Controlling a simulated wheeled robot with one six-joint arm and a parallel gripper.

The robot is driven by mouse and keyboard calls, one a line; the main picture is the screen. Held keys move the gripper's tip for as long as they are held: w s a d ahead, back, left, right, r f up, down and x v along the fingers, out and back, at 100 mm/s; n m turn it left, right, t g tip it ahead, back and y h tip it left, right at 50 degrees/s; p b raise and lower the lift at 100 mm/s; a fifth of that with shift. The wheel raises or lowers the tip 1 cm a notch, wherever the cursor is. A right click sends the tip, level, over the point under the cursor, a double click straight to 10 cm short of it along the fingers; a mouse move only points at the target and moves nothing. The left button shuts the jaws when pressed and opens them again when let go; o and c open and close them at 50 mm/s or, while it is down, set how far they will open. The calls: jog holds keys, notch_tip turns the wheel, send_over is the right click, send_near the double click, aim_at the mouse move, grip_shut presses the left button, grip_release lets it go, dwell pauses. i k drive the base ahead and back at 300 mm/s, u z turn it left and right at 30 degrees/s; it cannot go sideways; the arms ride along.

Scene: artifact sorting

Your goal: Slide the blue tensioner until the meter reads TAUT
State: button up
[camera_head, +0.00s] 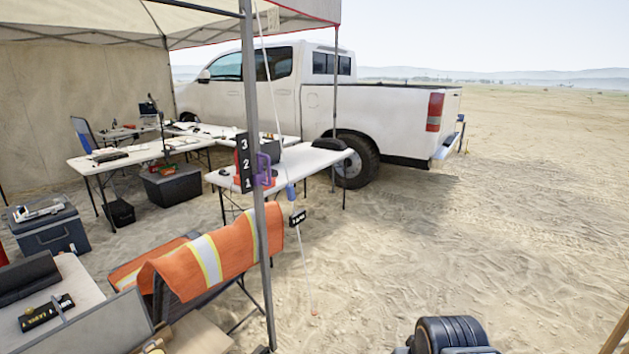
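The blue tensioner (290,192) is a small blue piece on a thin pale guy line, which runs from the canopy edge down to the sand. A small black tag with light lettering (298,218) hangs on the line just below the tensioner; it may be the meter, but its word is too small to read surely. The line ends near a small orange spot (313,312) on the ground. A black rounded part of my own arm shows at the bottom edge, well below and right of the tensioner. My gripper's fingers are not in view.
A grey canopy pole (262,230) stands just left of the line, with a black 3-2-1 board (244,162) and a purple handle-like piece (263,170). An orange vest (205,262) drapes left of it. A white table (285,170) stands behind. Open sand lies right.

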aim_at(290, 190)
jog(key=u, duration=0.1)
jog(key=i, duration=1.5)
jog(key=u, duration=0.7)
jog(key=i, duration=0.6)
jog(key=u, duration=0.25)
